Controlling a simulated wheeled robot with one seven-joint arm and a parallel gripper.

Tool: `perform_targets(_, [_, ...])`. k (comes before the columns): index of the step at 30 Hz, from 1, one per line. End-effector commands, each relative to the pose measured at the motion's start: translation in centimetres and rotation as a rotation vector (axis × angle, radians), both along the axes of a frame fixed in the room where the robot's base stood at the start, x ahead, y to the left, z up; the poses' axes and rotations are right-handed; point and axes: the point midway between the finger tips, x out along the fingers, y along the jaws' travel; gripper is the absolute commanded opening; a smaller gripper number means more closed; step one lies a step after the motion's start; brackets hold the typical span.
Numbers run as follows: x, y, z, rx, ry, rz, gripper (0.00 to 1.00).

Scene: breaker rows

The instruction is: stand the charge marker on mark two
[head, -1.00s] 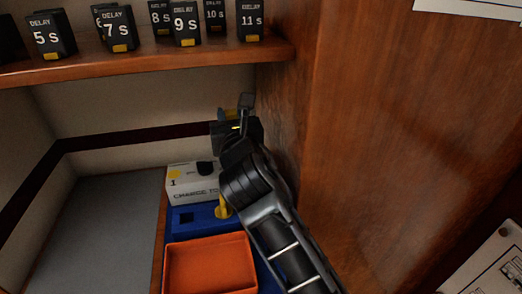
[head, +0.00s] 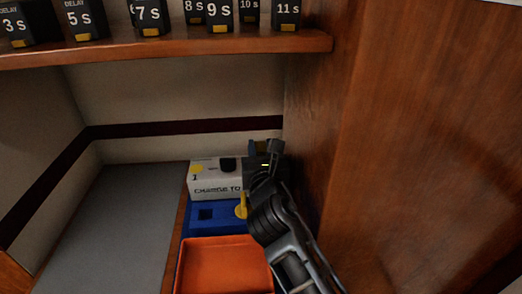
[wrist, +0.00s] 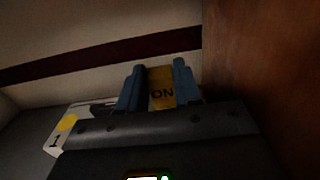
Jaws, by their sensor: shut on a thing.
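In the head view my gripper (head: 264,152) is at the back right, by the right end of a white box (head: 215,186) lettered "CHARGE TO". The box has a yellow dot marked 1 at its left and a dark knob on top. My gripper and arm hide its right part; mark two is not visible. I cannot tell whether the piece touches the box.
A blue holder (head: 222,216) with a square hole stands before the box, a yellow item (head: 241,207) at its right. An orange tray (head: 226,266) is in front. A wooden wall (head: 405,130) is close right; a shelf (head: 180,50) with delay blocks hangs above.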

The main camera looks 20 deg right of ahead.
Motion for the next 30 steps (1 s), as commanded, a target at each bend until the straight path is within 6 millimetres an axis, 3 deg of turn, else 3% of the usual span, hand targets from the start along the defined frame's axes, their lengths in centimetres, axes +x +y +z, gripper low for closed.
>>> perform_targets(8, [0.0, 0.0, -0.3, -0.001, 0.000, 0.000, 0.02])
perform_targets(9, [0.0, 0.0, -0.3, 0.000, 0.000, 0.000, 0.36])
perform_targets(16, [0.0, 0.0, -0.3, 0.000, 0.000, 0.000, 0.58])
perform_targets(26, [0.0, 0.0, 0.2, 0.001, 0.000, 0.000, 0.59])
perform_targets(30, [-1.8, 0.6, -0.1, -0.001, 0.001, 0.002, 0.59])
